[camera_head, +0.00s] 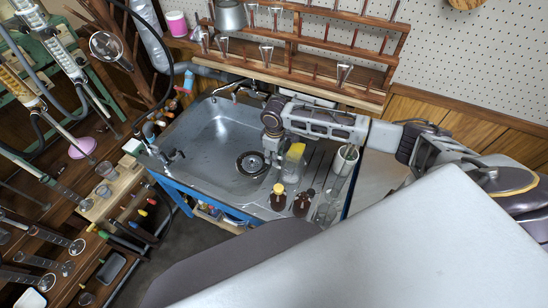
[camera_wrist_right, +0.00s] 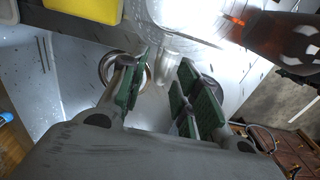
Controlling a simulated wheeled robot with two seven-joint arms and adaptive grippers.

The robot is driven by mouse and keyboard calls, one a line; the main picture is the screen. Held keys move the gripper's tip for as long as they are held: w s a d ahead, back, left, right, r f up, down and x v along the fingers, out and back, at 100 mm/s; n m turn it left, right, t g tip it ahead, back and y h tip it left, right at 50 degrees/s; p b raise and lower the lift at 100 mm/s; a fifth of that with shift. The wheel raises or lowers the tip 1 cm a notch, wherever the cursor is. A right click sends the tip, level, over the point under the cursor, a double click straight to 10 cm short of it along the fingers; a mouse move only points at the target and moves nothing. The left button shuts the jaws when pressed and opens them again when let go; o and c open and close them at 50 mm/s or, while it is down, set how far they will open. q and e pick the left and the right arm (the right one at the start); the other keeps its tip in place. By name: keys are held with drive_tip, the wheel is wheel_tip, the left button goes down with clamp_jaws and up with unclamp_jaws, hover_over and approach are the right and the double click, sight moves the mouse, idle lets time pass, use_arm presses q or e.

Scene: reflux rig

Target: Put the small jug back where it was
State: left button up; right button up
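My right gripper (camera_head: 274,150) reaches down over the right part of the sink unit. In the right wrist view its green-padded fingers (camera_wrist_right: 163,75) are apart, with a gap between them. A clear, shiny vessel (camera_wrist_right: 190,18), which looks like the small jug, stands just beyond the fingertips. A rounded handle-like part (camera_wrist_right: 167,68) of it points toward the gap between the fingers; I cannot tell whether they touch it. In the head view the vessel is hard to make out beside the yellow item (camera_head: 296,152). My left gripper is out of view.
Brown bottles (camera_head: 278,196) stand near the front edge, with clear glassware (camera_head: 326,210) beside them. A pale cup-like container (camera_head: 346,158) is at the right. The sink basin (camera_head: 222,130) holds a round drain part (camera_head: 252,164). A wooden rack (camera_head: 300,50) stands behind.

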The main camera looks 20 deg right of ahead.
wheel_tip(320, 180, up, 11)
idle(0.6)
drive_tip(key=shift+s+f, duration=0.1)
idle(0.4)
